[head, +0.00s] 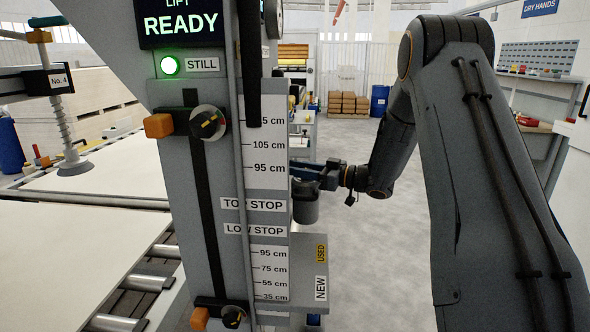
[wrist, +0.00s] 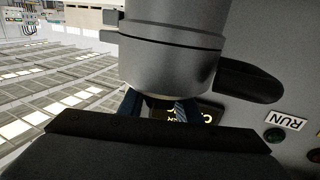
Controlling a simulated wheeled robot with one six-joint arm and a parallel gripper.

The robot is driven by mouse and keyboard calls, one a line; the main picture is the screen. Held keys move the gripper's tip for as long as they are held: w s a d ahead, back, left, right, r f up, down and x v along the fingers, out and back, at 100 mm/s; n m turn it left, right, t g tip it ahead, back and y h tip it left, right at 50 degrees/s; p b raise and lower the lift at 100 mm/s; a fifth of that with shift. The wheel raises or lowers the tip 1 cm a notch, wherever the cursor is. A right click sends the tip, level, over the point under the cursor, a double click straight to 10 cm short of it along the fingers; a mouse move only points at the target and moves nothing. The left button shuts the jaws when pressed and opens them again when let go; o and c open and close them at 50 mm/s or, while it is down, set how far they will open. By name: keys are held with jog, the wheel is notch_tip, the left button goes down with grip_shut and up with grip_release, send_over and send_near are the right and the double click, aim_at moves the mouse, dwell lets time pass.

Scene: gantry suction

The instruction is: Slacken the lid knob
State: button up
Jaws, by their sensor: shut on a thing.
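A grey cylindrical canister (wrist: 170,45) fills the upper middle of the wrist view. It also shows in the head view (head: 306,210), beside the lift column. My gripper (wrist: 158,106) has its two blue fingers at the canister's end, closed on a small dark part there that I take for the lid knob. The fingers and the gripper body hide most of this knob, so its turn cannot be read. In the head view my gripper (head: 303,179) reaches in from the right, just above the canister.
The lift column (head: 215,170) stands left of my gripper, with scales and orange-tipped stops. A NEW/USED bin (head: 308,282) is below the canister. A dark handle (wrist: 248,82) sticks out beside the canister in the wrist view. The floor (head: 375,240) between column and arm is clear.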

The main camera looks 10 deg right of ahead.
jog(key=o, duration=1.1)
jog(key=shift+c, duration=0.2)
jog(key=b+v, duration=0.2)
jog(key=v, duration=0.5)
jog(key=shift+s+d, duration=0.25)
jog(key=shift+d, duration=0.05)
